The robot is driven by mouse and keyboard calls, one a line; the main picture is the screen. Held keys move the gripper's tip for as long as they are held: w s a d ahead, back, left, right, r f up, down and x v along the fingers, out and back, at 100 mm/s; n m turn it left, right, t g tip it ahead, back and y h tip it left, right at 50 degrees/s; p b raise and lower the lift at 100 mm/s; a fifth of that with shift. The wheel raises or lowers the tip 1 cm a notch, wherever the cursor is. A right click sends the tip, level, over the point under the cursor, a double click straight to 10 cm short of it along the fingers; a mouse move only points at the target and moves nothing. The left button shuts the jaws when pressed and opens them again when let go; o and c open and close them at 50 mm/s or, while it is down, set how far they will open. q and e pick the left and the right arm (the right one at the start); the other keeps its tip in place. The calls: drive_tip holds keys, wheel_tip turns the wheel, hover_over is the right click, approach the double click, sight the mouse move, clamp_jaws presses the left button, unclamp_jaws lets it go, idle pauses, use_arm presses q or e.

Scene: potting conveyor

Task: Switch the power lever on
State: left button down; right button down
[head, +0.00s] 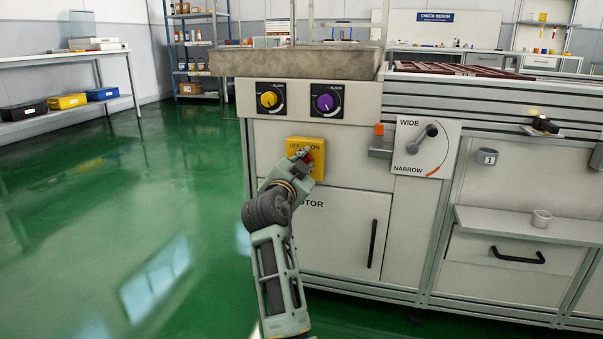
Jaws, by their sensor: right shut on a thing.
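The power lever sits on a yellow plate (303,142) marked OFF and ON, on the front of the potting machine. A red part of the lever (317,150) shows at the right of the plate, at my fingertips. My right gripper (307,158) is in front of the plate, shut on the lever. The gripper and wrist hide the lower left of the plate and much of the lever, so its exact angle is hard to tell. My left gripper is not in view.
Above are a yellow knob (269,99) and a purple knob (325,102). A WIDE/NARROW dial (422,147) is to the right. Below is a cabinet door with a black handle (372,244). The green floor at left is clear.

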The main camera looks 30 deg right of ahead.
drive_tip(key=c, duration=1.7)
unclamp_jaws()
wheel_tip(320, 180, up, 10)
